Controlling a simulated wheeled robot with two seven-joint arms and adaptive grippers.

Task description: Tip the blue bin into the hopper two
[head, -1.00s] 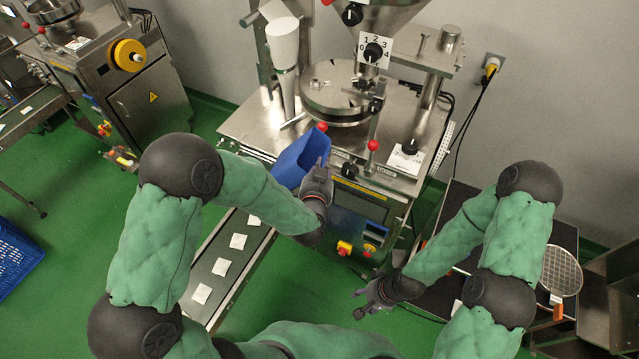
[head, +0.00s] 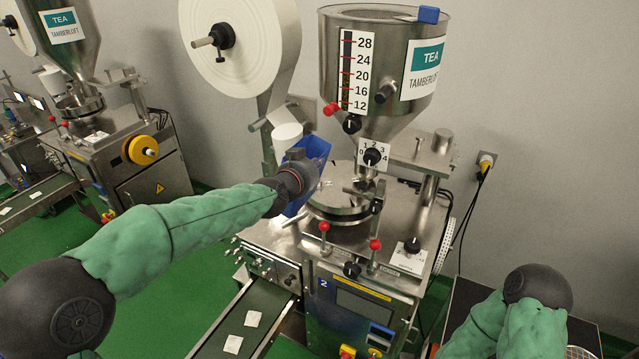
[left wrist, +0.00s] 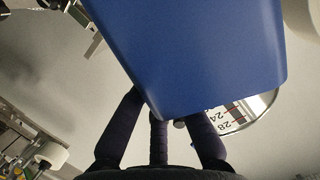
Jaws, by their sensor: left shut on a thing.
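My left gripper (head: 292,182) is shut on the blue bin (head: 318,150) and holds it in the air in front of the machine marked 2. The bin's wall fills the upper middle of the left wrist view (left wrist: 190,50), with my dark fingers (left wrist: 160,125) at its lower edge. The bin's contents cannot be made out. The steel hopper (head: 395,60) of this machine, with a TEA TAMBERLOFT label and a number scale, stands above and to the right of the bin. The bin is lower than the hopper's rim and apart from it. My right gripper is out of view.
A large white paper roll (head: 240,50) stands left of the hopper, close above the bin. A small blue piece (head: 428,14) sits on the hopper rim. Red-knobbed levers (head: 324,227) stand on the machine top. Another TEA hopper (head: 75,35) is at far left.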

